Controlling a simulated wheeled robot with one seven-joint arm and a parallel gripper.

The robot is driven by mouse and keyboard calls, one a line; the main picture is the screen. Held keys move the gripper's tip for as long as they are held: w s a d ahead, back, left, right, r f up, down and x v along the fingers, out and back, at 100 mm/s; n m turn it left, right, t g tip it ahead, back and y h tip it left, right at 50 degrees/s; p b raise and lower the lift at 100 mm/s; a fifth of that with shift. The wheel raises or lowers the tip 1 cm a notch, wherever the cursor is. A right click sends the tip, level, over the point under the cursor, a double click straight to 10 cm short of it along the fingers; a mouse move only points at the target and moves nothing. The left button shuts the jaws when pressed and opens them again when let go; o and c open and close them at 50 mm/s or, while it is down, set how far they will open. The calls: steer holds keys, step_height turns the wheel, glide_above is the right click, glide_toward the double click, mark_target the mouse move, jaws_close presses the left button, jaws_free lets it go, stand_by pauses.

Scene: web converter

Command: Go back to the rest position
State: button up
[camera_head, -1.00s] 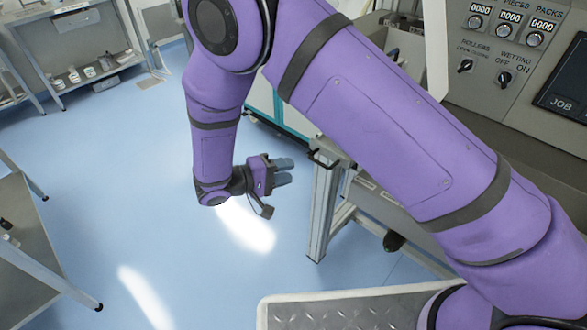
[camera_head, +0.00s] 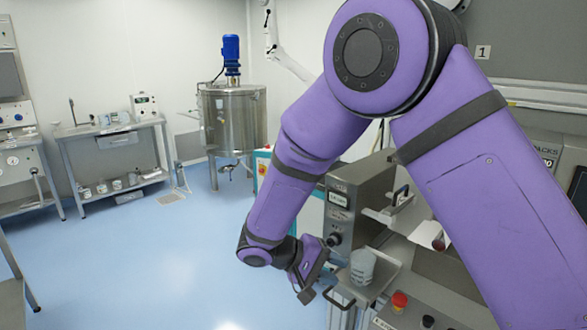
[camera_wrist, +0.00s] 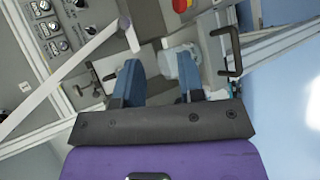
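My gripper (camera_head: 335,270) is at the end of the purple arm, in front of the grey machine (camera_head: 352,200), with its fingers pointing right. In the wrist view the two blue-grey fingers of my gripper (camera_wrist: 160,76) stand apart with nothing held between them. A pale grey rounded piece (camera_head: 363,266) on the machine's metal shelf shows just beyond the fingers. It also shows in the wrist view (camera_wrist: 173,62), partly hidden behind the right finger. Whether a finger touches it, I cannot tell.
The machine's black handle (camera_head: 338,300) and red button (camera_head: 399,299) are close to my gripper; the handle also shows in the wrist view (camera_wrist: 232,50). A steel tank (camera_head: 233,118) and a side table (camera_head: 110,130) stand farther back. Blue floor (camera_head: 150,255) at left is clear.

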steer(key=s+d+r+m+g+y, duration=0.1)
steer(key=s+d+r+y, duration=0.2)
steer(key=d+r, duration=0.45)
steer(key=s+d+r+m+g+y, duration=0.1)
steer(key=s+d+r+y, duration=0.25)
steer(key=d+r, duration=0.35)
steer(key=s+d+r+t+y, duration=0.3)
steer(key=s+r, duration=0.1)
steer(key=s, duration=0.3)
steer(key=s+d+r+m+t+y, duration=0.1)
steer(key=s+d+r+t+y, duration=0.2)
steer(key=s, duration=0.5)
step_height(320, 180, up, 2)
steer(key=shift+s+d+r, duration=0.15)
steer(key=shift+s+d, duration=0.05)
steer(key=shift+d, duration=0.45)
